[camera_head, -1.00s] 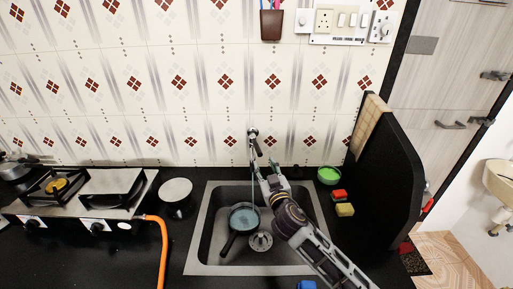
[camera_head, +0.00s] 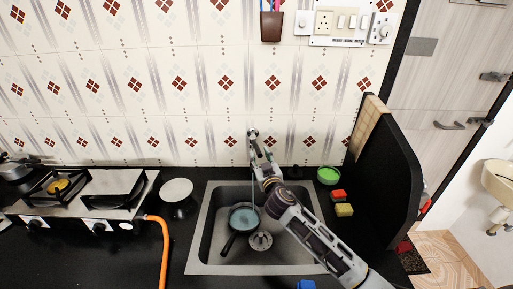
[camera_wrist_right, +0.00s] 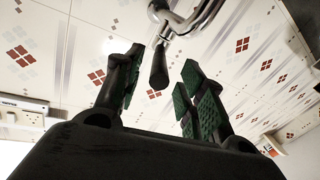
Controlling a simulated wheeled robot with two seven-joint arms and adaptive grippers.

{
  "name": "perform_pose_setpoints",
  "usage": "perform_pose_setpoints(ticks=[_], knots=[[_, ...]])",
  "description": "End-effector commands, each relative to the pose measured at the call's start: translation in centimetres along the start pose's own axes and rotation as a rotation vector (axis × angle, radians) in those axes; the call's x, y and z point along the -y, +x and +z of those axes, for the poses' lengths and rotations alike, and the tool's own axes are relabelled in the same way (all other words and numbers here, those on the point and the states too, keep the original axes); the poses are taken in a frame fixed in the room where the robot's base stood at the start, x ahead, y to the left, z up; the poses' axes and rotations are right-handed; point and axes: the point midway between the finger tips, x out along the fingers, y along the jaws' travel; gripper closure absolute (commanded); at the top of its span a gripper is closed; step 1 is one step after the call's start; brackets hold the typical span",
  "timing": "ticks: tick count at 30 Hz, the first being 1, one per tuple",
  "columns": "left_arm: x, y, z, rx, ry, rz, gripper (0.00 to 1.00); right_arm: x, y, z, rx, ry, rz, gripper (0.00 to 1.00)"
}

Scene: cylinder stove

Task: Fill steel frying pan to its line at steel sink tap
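The steel frying pan (camera_head: 243,218) sits in the steel sink (camera_head: 205,240), on the left part of the basin floor, with its dark handle pointing toward me. Bluish water shows in it; its fill line cannot be made out. A thin stream seems to run down from the tap (camera_head: 253,133) into the pan. My right gripper (camera_head: 259,157) is up at the tap. In the right wrist view the right gripper (camera_wrist_right: 162,65) is open, with the tap's dark lever (camera_wrist_right: 159,70) between its green-padded fingertips, apparently not gripped. My left gripper is out of view.
A gas stove (camera_head: 85,192) with an orange hose (camera_head: 164,250) stands left of the sink. A white round plate or lid (camera_head: 176,190) lies between them. A green bowl (camera_head: 328,175), sponges (camera_head: 344,210) and a black partition (camera_head: 390,165) are on the right.

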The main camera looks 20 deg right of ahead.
Motion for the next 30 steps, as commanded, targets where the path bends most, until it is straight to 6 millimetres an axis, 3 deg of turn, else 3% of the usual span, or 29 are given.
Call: perform_pose_setpoints(ticks=[18, 30], knots=[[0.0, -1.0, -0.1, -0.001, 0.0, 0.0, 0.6, 0.0, 5.2, -0.1, 0.0, 0.0, 0.001, 0.6], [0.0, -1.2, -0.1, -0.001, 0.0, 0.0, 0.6, 0.0, 6.8, -0.1, -0.001, 0.0, 0.0, 0.6]])
